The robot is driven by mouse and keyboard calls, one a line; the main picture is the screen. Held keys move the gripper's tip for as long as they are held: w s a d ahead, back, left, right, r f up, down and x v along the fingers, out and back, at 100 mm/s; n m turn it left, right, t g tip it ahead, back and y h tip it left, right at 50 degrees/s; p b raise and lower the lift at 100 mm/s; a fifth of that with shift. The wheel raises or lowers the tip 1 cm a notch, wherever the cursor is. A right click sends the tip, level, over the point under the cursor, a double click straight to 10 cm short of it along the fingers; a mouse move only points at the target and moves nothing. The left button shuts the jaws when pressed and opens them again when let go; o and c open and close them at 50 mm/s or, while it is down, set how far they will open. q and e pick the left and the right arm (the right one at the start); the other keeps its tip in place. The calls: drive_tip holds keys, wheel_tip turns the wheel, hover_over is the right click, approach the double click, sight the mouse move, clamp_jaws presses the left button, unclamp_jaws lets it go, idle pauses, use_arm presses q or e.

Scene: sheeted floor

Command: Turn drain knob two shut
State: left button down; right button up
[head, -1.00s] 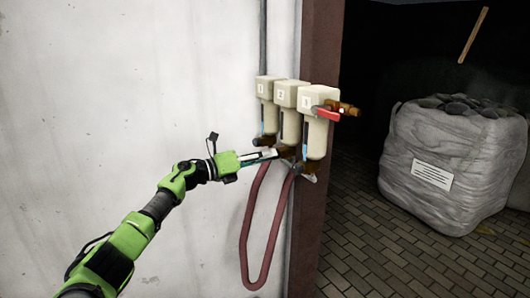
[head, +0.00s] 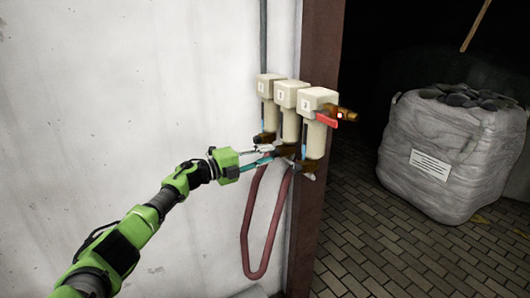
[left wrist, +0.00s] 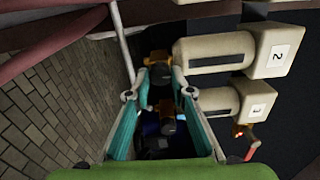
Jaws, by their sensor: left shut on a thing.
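Three cream filter housings hang in a row by the doorway. The middle one (head: 289,98) carries the label 2, which is legible in the left wrist view (left wrist: 278,52). Its brown lower end, with the drain knob (left wrist: 159,74), lies between my left fingertips. My left gripper (head: 272,153) reaches in from the left below the housings and is shut on that knob, its fingers apart around it. The fingers also show in the left wrist view (left wrist: 155,85). The knob's exact turn angle cannot be told. My right gripper is not in view.
Housing three (head: 316,105) stands close beside, with a red-handled brass valve (head: 328,118). A dark red hose (head: 248,225) loops below. A brown door post (head: 305,220) is right behind. A large white sack (head: 445,160) stands on the paving beyond.

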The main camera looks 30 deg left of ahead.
use_arm(q)
drive_tip(key=shift+n, duration=0.5)
drive_tip(key=shift+r, duration=0.1)
drive_tip(key=c, duration=2)
unclamp_jaws()
drive_tip(key=shift+o, duration=1.1)
drive_tip(key=shift+w+d, duration=0.1)
drive_tip(key=shift+w, duration=0.05)
drive_tip(key=shift+s+a+f, duration=0.2)
drive_tip(key=shift+s+a, duration=0.1)
drive_tip(key=shift+s, duration=0.1)
drive_tip(key=v, duration=1.1)
drive_tip(key=shift+r, duration=0.1)
